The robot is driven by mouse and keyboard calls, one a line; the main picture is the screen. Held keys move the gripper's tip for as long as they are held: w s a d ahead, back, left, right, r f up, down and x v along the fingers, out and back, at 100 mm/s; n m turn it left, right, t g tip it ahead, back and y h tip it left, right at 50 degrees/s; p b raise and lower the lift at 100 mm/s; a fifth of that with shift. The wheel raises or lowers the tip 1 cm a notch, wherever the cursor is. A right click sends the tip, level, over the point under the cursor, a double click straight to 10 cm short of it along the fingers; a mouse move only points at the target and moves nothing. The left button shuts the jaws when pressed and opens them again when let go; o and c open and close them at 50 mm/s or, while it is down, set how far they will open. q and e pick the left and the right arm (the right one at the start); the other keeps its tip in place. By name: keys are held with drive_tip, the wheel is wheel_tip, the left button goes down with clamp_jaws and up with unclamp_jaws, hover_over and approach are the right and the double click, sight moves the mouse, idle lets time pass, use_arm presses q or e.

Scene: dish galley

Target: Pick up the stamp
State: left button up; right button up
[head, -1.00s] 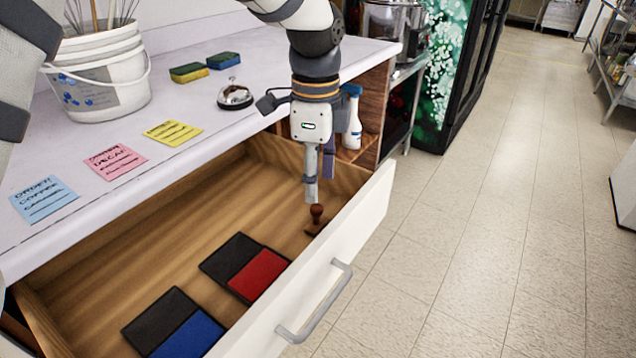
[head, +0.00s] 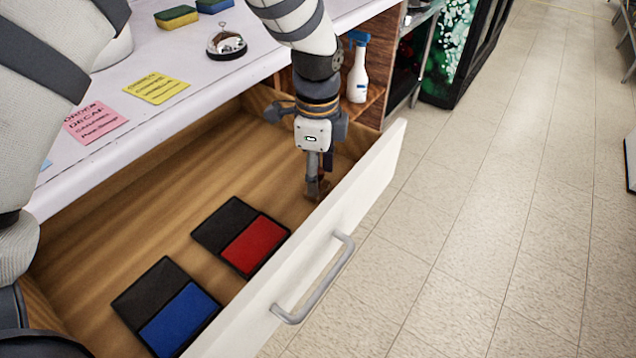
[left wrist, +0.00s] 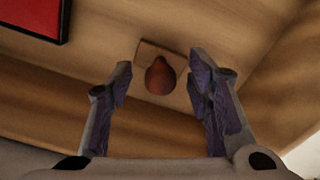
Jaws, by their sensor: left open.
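The stamp (left wrist: 160,76) has a rounded reddish-brown handle on a squarish brown base and stands in the open drawer. In the left wrist view it lies between and just ahead of my two open fingers (left wrist: 160,95), with a gap on each side. In the head view my left gripper (head: 318,180) points down into the drawer at the stamp (head: 323,189), near the drawer front. The gripper hides part of the stamp there. My right gripper is not in view.
The drawer (head: 377,178) also holds a red ink pad (head: 256,245) and a blue ink pad (head: 180,318). The counter above carries a bell (head: 227,42), a yellow note (head: 156,88) and a pink note (head: 94,122). A spray bottle (head: 358,75) stands on the shelf behind.

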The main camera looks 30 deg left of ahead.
use_arm(q)
clamp_jaws()
drive_tip(key=shift+r, duration=0.1)
